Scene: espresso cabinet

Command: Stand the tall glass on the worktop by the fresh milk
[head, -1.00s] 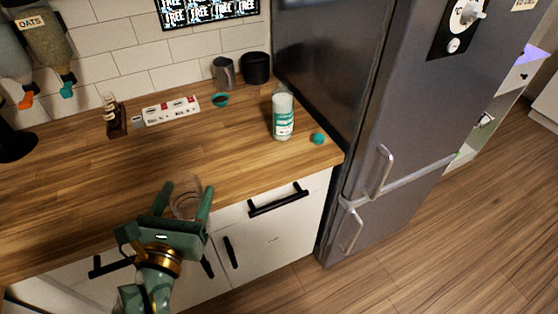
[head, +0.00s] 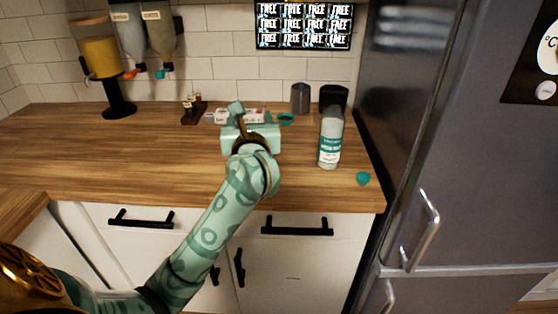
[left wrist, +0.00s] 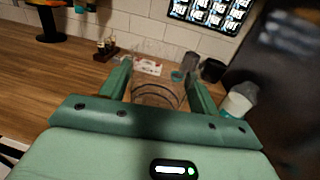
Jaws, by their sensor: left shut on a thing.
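The tall glass (left wrist: 158,96) is clear and shows between the fingers of my left gripper (left wrist: 158,78) in the left wrist view. My left gripper (head: 250,125) is shut on it. In the head view the gripper is over the worktop (head: 120,155) and hides the glass; I cannot tell whether the glass touches the wood. The fresh milk (head: 330,138) is a white bottle with a teal label, standing upright to the right of the gripper, apart from it. It also shows at the right in the left wrist view (left wrist: 238,102). My right gripper is not in view.
A teal cap (head: 362,178) lies by the bottle near the front right edge. A grey pitcher (head: 300,98), a black canister (head: 333,96) and a teal-rimmed cup (head: 286,119) are behind. The fridge (head: 430,150) bounds the right.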

